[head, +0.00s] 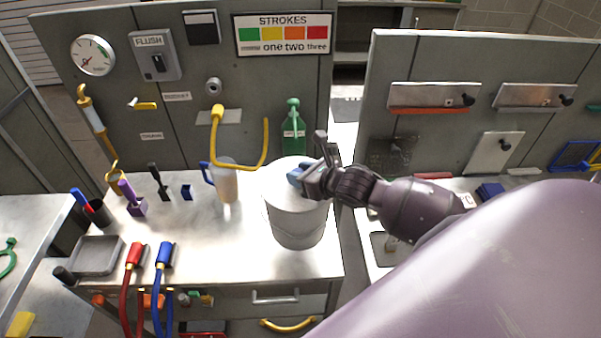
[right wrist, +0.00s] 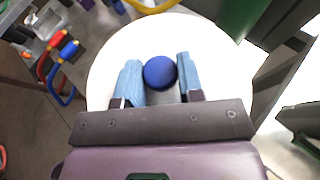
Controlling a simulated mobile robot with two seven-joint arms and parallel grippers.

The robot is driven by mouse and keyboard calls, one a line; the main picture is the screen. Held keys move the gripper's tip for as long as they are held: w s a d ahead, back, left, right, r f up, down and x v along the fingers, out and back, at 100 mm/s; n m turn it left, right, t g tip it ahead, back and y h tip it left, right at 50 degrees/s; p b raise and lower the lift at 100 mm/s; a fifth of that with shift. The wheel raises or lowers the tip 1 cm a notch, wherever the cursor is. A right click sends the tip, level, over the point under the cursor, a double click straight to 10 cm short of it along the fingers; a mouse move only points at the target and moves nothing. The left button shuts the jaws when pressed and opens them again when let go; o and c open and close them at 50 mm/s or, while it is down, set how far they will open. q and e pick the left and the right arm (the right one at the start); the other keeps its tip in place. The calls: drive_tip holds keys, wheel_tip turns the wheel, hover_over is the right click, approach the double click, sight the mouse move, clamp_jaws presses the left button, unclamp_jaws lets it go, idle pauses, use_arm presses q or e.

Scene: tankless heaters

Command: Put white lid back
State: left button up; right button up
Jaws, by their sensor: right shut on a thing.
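The white lid (head: 278,178) is at the top of a light grey bucket (head: 298,230), near the right end of the workbench. In the head view it looks level and over the bucket's mouth, but I cannot tell whether it is fully seated. In the right wrist view the lid (right wrist: 205,48) is a broad white disc with a round blue knob (right wrist: 160,73) at its middle. My right gripper (head: 297,178) comes in from the right and is shut on the knob, with its blue fingers (right wrist: 161,82) on either side. My left gripper is not in view.
A clear jug with a blue handle (head: 226,182) stands just left of the bucket. A green bottle (head: 294,132) stands behind it, and a yellow hose (head: 240,140) hangs nearby. A grey tray (head: 97,256) lies at the left. Bare bench (head: 215,245) lies left of the bucket.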

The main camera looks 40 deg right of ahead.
drive_tip(key=shift+f, duration=0.15)
drive_tip(key=o, duration=1.1)
drive_tip(key=shift+c, duration=0.2)
drive_tip(key=v, duration=1.1)
drive_tip(key=shift+b, duration=0.3)
